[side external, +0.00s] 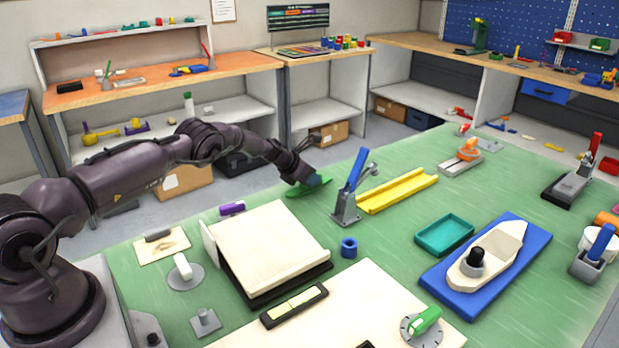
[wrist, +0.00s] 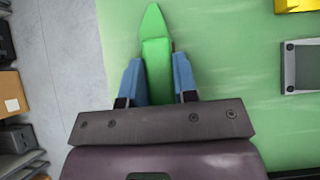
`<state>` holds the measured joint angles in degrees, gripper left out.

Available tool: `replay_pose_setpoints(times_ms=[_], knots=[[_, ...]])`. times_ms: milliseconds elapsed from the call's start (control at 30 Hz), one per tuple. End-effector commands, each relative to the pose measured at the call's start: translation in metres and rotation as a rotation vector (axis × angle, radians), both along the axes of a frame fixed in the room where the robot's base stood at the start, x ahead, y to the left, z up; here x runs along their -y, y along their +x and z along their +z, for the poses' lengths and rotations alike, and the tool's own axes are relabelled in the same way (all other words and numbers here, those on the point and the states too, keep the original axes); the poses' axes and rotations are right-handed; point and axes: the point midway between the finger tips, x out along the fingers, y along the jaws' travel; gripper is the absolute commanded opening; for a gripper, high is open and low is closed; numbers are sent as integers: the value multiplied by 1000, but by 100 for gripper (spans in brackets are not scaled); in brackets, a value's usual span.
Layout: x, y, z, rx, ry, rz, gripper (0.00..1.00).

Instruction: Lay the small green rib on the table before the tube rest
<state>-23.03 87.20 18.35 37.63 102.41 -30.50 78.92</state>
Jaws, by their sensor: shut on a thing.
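The small green rib (wrist: 155,62) is a flat, pointed piece between the two blue fingers of my gripper (wrist: 157,80) in the wrist view. Its pointed end reaches out past the fingertips. In the side view my gripper (side external: 316,181) is low at the far edge of the green table, with the rib (side external: 299,192) partly showing under it. I cannot tell whether the rib touches the table. A long yellow trough (side external: 398,191), which looks like the tube rest, lies to the right of my gripper, beyond a blue-handled clamp. Its corner shows in the wrist view (wrist: 298,5).
The blue-handled clamp (side external: 348,205) stands between my gripper and the trough. A blue ring (side external: 349,247), a cream sloped board (side external: 268,245), a purple piece (side external: 232,208) and a teal tray (side external: 444,235) are nearby. Green table around the trough is partly clear.

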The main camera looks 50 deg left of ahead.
Motion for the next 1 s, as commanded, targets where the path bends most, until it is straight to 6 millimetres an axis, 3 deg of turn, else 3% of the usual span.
replay_pose_setpoints(times_ms=[100, 133, 233, 633, 1000], knots=[[0, 0, -3, -1, 0, 0, 0], [0, 0, -3, -1, 0, 0, 32], [0, 0, -3, -1, 0, 0, 53], [-1, -1, 3, 0, 1, 1, 53], [-2, -28, 31, 1, -1, 4, 53]])
